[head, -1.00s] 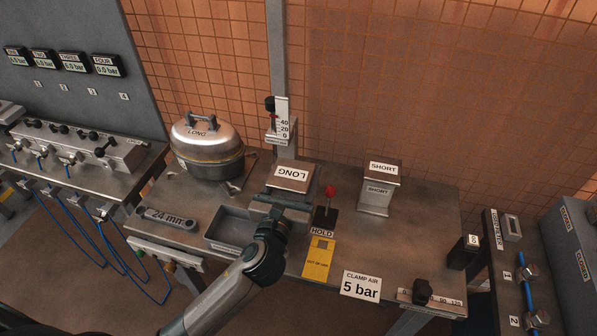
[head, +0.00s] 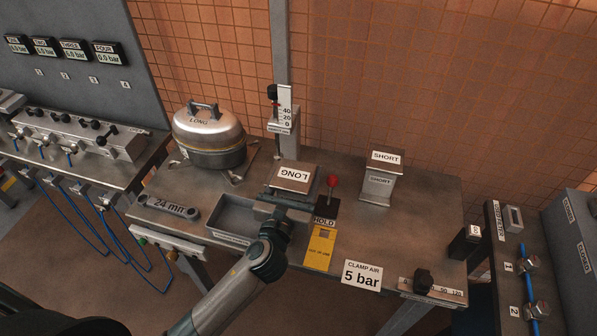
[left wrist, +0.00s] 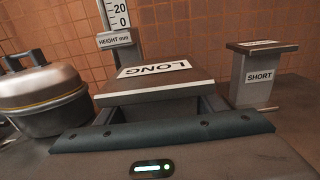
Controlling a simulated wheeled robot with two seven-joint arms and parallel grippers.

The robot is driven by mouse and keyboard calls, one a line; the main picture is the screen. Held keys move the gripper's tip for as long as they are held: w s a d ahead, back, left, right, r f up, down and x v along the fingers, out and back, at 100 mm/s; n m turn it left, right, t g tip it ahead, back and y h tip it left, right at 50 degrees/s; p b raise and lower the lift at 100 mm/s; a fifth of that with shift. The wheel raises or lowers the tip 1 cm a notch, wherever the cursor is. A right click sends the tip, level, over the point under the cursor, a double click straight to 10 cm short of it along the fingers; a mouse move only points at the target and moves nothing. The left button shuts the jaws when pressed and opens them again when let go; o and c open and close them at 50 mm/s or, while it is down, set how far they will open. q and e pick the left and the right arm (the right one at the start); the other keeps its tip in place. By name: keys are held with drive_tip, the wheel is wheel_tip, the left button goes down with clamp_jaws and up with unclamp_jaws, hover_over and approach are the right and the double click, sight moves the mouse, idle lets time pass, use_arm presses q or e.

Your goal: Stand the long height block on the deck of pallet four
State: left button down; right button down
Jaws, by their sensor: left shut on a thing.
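The long height block (head: 293,178) has a flat brown and grey top with a LONG label that reads upside down in the head view. It stands upright at the bench's back middle, and its top also fills the middle of the left wrist view (left wrist: 155,78). My left gripper (head: 284,203) is shut on it just under its top plate, with a finger on each side. The block's lower part is hidden behind my gripper, so I cannot tell whether it touches the bench. Pallet four cannot be made out. My right gripper is not in view.
The short block (head: 380,186) stands to the right. A lidded pot marked LONG (head: 209,134) is at left, a height scale (head: 284,112) behind. The red-knobbed HOLD lever (head: 331,184) is close by. A tray (head: 232,217) and 24 mm wrench (head: 168,206) lie left.

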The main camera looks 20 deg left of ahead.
use_arm(q)
drive_tip(key=c, duration=0.7)
unclamp_jaws()
drive_tip(key=shift+o, duration=1.1)
drive_tip(key=shift+r, duration=0.15)
drive_tip(key=shift+s, duration=0.55)
drive_tip(key=s+b, duration=0.2)
drive_tip(key=s, duration=0.9)
drive_tip(key=shift+b, duration=0.3)
